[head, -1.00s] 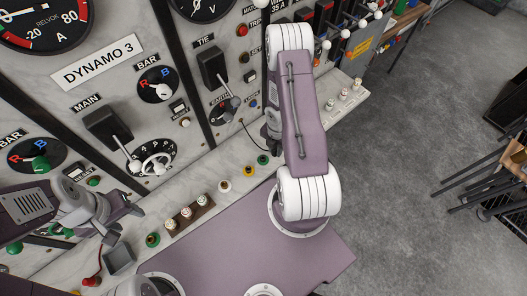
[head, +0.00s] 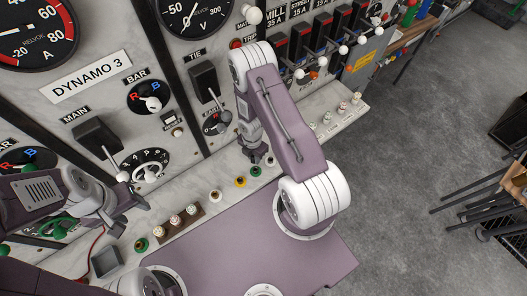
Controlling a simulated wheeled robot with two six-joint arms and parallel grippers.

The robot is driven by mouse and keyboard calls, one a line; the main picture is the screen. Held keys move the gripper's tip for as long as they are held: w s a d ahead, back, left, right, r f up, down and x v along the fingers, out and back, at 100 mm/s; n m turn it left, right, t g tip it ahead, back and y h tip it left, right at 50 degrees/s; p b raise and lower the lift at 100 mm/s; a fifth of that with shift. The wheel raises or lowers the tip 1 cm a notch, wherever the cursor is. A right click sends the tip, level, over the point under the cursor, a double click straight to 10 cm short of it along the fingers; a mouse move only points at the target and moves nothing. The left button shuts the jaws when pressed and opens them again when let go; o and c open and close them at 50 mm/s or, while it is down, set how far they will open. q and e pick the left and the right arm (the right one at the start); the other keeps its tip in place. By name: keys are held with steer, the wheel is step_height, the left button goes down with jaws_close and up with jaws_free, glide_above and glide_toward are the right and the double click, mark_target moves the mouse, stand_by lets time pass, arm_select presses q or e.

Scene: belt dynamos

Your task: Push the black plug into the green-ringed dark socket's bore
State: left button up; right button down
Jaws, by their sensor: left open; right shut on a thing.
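My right gripper (head: 256,154) is shut, with its dark fingers pointing down at the sloping ledge. The black plug in it is too small and dark to tell from the fingers. A green-ringed socket (head: 256,172) lies just below these fingertips, at the right end of a short row. I cannot tell whether the plug touches it. Another green-ringed socket (head: 141,245) sits further left on the ledge. My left gripper (head: 130,214) is open and empty over the left part of the ledge, near the panel.
A yellow socket (head: 240,182) and a white one (head: 215,196) sit beside the green one. A brown strip with several pale knobs (head: 176,221) is further left. The panel's switch levers, such as the TIE lever (head: 204,82), stick out close to my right arm.

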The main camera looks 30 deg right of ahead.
steer(key=shift+a+r, duration=0.1)
steer(key=shift+a, duration=0.3)
steer(key=shift+w+d+f+b, duration=0.1)
steer(key=shift+d+f+b, duration=0.4)
steer(key=shift+d+f, duration=0.45)
steer(key=f+b, duration=0.1)
steer(key=b, duration=0.1)
steer(key=a+f+b, duration=0.1)
steer(key=f+b, duration=0.1)
steer(key=shift+f, duration=0.45)
steer(key=shift+d+f+b, duration=0.1)
steer(key=shift+f+b, duration=0.1)
steer(key=shift+b, duration=0.15)
steer(key=shift+d, duration=0.25)
steer(key=shift+a+r, duration=0.1)
steer(key=shift+a, duration=0.15)
arm_select(q)
step_height(320, 180, down, 5)
steer(key=shift+d+f, duration=0.15)
steer(key=shift+f, duration=0.05)
steer(key=shift+d, duration=0.2)
arm_select(e)
steer(key=shift+d, duration=0.25)
